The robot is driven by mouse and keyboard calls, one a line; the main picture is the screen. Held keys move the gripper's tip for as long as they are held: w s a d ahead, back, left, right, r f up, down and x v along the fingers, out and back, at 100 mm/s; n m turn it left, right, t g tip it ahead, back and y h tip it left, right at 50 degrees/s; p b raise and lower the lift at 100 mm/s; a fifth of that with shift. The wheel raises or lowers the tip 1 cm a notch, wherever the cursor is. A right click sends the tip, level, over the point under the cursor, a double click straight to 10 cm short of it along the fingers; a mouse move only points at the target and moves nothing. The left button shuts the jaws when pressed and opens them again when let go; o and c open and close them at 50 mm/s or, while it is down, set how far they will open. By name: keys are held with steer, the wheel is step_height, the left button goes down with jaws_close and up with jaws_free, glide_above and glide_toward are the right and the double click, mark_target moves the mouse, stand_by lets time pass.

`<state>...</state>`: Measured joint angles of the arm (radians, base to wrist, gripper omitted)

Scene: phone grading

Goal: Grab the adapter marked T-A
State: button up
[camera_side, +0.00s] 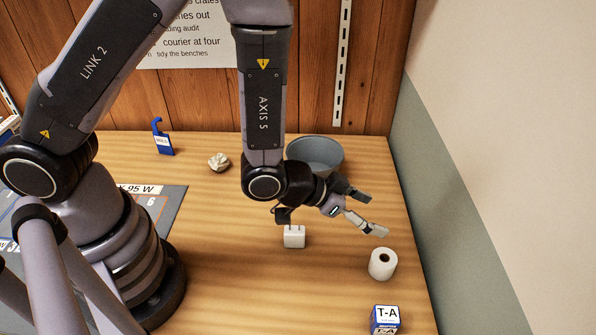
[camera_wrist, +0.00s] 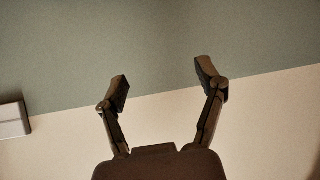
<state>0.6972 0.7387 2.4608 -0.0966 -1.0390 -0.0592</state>
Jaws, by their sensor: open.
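A blue and white block with the label T-A (camera_side: 386,319) is at the front right of the table, cut by the bottom edge of the side view. A white plug adapter (camera_side: 294,237) stands near the middle of the table with its prongs up; I can read no mark on it. My gripper (camera_side: 367,212) is open and empty, above the table's right part, pointing right. It appears to the right of the adapter and above the T-A block in the picture. In the wrist view my open fingers (camera_wrist: 160,86) face the wall; neither thing shows there.
A white roll (camera_side: 382,263) stands below my fingertips in the side view. A grey bowl (camera_side: 316,151) is behind my wrist. A crumpled lump (camera_side: 218,161) and a blue tag (camera_side: 162,140) are at the back. A grey mat (camera_side: 172,208) lies left. The wall (camera_side: 470,220) borders the right.

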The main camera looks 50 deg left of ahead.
steer(key=s+d+f+m+h, duration=0.2)
steer(key=s+d+f, duration=0.1)
steer(key=s+f, duration=0.3)
steer(key=m+h, duration=0.1)
glide_toward(383, 314)
steer(key=shift+w+d+f, duration=0.2)
steer(key=shift+w, duration=0.2)
steer(key=shift+w+d+f, duration=0.2)
steer(key=shift+w, duration=0.2)
steer(key=shift+s+d+f+h, duration=0.1)
steer(key=shift+f+h, duration=0.1)
steer(key=shift+h, duration=0.1)
steer(key=x, duration=0.7)
steer(key=shift+d, duration=0.1)
steer(key=c, duration=1.1)
steer(key=shift+c, duration=0.2)
steer(key=shift+r, duration=0.15)
